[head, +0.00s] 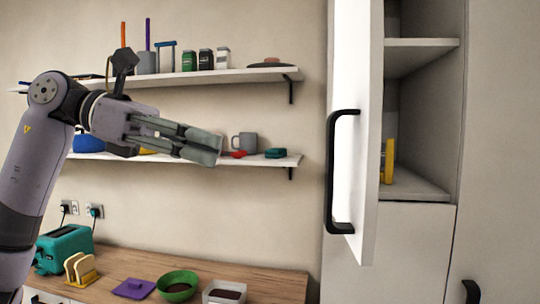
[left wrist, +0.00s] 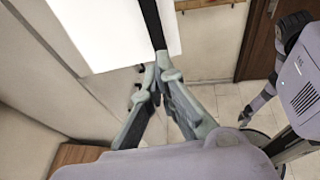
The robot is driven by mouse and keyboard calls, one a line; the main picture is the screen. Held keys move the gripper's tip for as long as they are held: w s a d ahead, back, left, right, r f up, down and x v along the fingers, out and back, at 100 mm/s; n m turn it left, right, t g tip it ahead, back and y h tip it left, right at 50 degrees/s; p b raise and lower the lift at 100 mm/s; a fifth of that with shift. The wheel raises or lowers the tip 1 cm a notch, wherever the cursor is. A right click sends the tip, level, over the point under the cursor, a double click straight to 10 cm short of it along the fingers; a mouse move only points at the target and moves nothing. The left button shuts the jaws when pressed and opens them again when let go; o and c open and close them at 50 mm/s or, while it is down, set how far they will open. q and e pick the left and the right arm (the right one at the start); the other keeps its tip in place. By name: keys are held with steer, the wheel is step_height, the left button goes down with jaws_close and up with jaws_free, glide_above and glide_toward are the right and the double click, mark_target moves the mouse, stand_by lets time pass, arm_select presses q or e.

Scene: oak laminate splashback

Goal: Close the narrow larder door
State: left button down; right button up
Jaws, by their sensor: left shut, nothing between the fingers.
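The narrow larder door (head: 367,130) stands open in the head view, swung out toward me, with a long black bar handle (head: 332,185) on its left face. The open larder (head: 425,125) shows shelves to the right of the door. My left gripper (head: 218,149) is shut and empty, left of the handle and apart from it in the picture, pointing right. In the left wrist view the closed fingertips (left wrist: 155,72) lie just below a white panel (left wrist: 105,30) and a dark bar, likely the door and its handle. My right gripper does not show clearly.
Two wall shelves (head: 240,75) with jars and a grey mug (head: 245,142) sit behind my left arm. Below is a wooden counter (head: 130,265) with a teal toaster (head: 64,248) and a green bowl (head: 178,285). A yellow item (head: 387,161) stands inside the larder.

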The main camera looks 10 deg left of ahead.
mark_target(327, 177)
arm_select(q)
steer(key=p+x, duration=0.1)
steer(key=x, duration=0.3)
steer(key=r+p+x, duration=0.1)
steer(key=p+x, duration=0.1)
steer(key=x, duration=0.3)
steer(key=p+x, duration=0.1)
steer(key=x, duration=0.3)
steer(key=shift+w+d+r, duration=0.1)
steer(key=shift+w+d, duration=0.1)
steer(key=shift+d, duration=0.35)
